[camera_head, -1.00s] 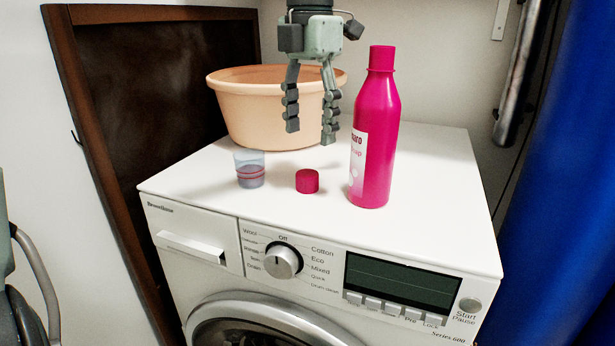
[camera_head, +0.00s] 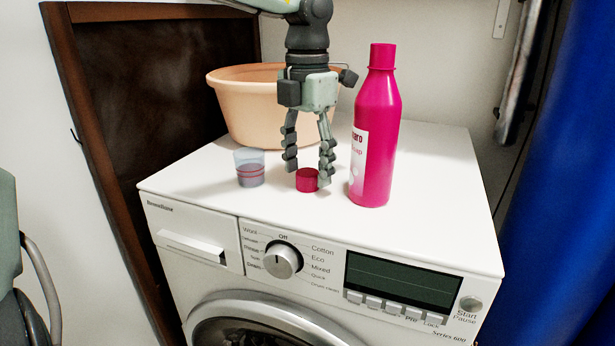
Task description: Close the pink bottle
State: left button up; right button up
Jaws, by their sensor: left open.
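The pink bottle (camera_head: 374,150) stands upright on the white washing machine top, right of my left gripper. Its neck is pink, and I cannot see into its mouth. A small pink cap (camera_head: 306,184) lies on the machine top to the left of the bottle, apart from it. My left gripper (camera_head: 307,173) points down at the cap with its fingers spread. One fingertip is at the cap's upper left; the other overlaps its right edge. I cannot tell whether either touches it. My right gripper is not in view.
A clear cup (camera_head: 249,170) with pink lines stands left of the cap. A peach basin (camera_head: 240,105) sits behind the gripper. The washing machine (camera_head: 440,215) has free room on top, right of the bottle. A blue curtain (camera_head: 570,170) hangs at the right.

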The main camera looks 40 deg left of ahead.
aim_at(308, 172)
pick_arm(q)
jog(key=shift+c, duration=0.3)
jog(key=c, duration=0.7)
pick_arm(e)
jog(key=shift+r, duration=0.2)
pick_arm(q)
notch_tip(308, 172, up, 10)
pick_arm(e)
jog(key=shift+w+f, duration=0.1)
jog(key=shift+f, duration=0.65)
